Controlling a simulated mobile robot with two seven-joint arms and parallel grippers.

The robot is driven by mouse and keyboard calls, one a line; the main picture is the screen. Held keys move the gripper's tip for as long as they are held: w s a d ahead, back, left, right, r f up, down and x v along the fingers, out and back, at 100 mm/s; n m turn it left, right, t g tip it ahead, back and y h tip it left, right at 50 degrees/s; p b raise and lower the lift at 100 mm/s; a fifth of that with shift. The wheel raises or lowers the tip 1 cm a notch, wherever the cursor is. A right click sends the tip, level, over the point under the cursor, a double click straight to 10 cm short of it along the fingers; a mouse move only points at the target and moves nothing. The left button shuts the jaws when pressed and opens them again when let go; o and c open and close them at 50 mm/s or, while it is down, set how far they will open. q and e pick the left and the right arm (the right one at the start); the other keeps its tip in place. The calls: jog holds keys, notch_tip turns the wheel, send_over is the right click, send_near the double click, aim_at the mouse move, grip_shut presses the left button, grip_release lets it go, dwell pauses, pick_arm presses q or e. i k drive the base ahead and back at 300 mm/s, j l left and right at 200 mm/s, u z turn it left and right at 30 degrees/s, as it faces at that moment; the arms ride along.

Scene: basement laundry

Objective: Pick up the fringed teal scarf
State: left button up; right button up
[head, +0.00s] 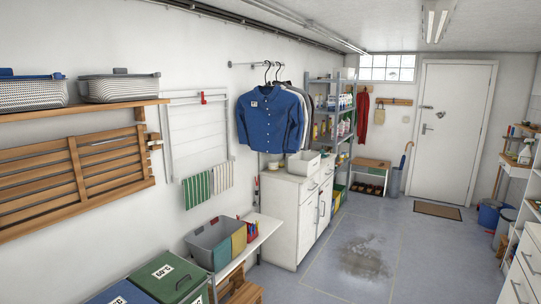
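I see no fringed teal scarf that I can make out in the head view. A red garment (379,112) hangs from the wall hooks beside the door at the far end. A green-and-white striped cloth (197,189) and a pale cloth (223,176) hang from the wall drying rack (195,125) on the left. Neither of my grippers is in view.
A white cabinet (292,222), a bench (262,231) with a grey bin (212,243), and lidded hampers (168,277) line the left wall. Metal shelving (326,100) stands farther back. The middle floor is open, with a dark stain (362,258). White drawers (524,270) stand at right.

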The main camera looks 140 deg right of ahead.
aim_at(322, 151)
jog(key=z, duration=5.2)
jog(key=i+z, duration=0.2)
jog(key=i, duration=3.95)
jog(key=l, duration=0.1)
